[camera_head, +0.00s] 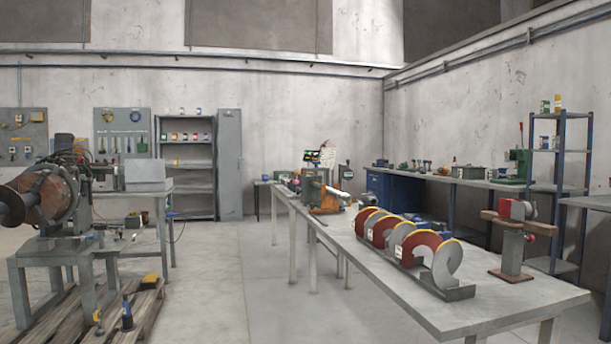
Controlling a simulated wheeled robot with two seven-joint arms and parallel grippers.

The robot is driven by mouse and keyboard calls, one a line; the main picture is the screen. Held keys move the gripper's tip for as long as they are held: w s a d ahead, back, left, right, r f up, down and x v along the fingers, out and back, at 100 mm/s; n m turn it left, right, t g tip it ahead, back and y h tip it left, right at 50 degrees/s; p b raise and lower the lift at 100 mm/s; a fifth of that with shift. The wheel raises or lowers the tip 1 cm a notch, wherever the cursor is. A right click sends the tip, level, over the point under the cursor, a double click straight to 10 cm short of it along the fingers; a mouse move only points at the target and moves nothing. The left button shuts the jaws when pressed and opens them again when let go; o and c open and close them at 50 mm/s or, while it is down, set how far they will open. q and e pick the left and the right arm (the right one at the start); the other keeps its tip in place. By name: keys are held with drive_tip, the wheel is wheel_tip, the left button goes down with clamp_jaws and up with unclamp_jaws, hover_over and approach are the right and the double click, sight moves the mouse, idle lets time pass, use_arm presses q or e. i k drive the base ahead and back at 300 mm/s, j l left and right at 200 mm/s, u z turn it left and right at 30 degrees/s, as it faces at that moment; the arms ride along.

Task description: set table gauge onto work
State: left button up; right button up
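Neither of my grippers is in view. A long grey table (490,308) runs from the right foreground into the room. A small machine (318,187) with an orange part and a lit display stands at its far end. A dark dial-like thing (346,172) stands beside that machine; it is too small to tell whether it is the table gauge. At the left, a positioner (75,215) on a grey stand carries a large brown and grey round piece (48,196), which may be the work. I cannot make out a gauge on it.
A wooden pallet (150,305) with bottles lies under the positioner. The floor between (215,290) is clear.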

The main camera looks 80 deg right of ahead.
sight(345, 171)
drive_tip(key=z, duration=3.15)
